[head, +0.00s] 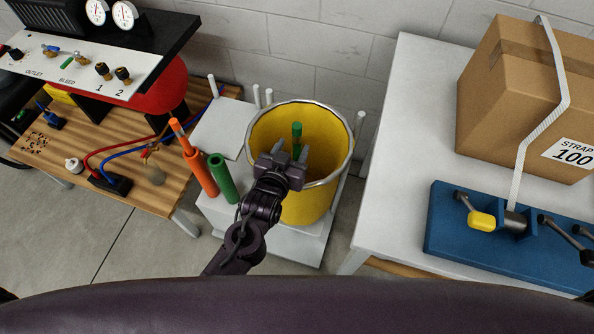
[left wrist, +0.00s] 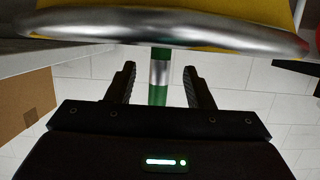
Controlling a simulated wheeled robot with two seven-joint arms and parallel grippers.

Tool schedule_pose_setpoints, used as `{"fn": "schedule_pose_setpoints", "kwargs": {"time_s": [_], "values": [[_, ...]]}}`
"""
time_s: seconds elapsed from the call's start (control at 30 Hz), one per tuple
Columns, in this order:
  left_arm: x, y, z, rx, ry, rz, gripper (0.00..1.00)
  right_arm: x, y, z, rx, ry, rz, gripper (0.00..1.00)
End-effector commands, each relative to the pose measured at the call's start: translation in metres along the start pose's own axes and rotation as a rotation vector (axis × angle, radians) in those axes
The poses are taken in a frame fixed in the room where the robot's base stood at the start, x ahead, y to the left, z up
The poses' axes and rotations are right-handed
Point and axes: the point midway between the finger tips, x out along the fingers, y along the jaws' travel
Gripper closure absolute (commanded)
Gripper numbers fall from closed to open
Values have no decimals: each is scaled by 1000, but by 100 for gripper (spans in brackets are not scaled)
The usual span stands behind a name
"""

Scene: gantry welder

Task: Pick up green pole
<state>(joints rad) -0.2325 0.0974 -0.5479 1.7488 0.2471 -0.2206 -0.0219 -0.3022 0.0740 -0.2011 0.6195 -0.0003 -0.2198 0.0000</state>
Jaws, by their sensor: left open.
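A green pole (head: 297,132) stands inside a yellow bucket (head: 325,190) with a metal rim. Only its upper part shows in the head view. In the left wrist view the green pole (left wrist: 158,95) has a silver band and appears between the two fingers, with a gap on each side. My left gripper (head: 290,150) is over the bucket's front part, open and empty; it also shows in the left wrist view (left wrist: 160,68). Whether the fingers are level with the pole in depth is hard to tell. My right gripper is not in view.
A thicker green tube (head: 222,178) and an orange tube (head: 200,172) stand left of the bucket. A white table (head: 398,150) on the right holds a strapped cardboard box (head: 520,90) and a blue fixture (head: 450,235). A wooden bench (head: 150,195) is at left.

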Motion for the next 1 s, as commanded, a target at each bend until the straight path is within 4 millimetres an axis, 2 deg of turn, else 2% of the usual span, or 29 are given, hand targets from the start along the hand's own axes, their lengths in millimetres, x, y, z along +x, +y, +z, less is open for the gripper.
{"fn": "schedule_pose_setpoints", "kwargs": {"time_s": [0.3, 0.63, 1.0], "values": [[42, -1, -2, 0, 0, 0, 53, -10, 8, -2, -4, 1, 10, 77], [47, -1, -1, 0, -1, 0, 54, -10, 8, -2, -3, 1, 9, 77], [47, -1, 0, 0, -1, 0, 100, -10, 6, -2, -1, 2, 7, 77]]}}
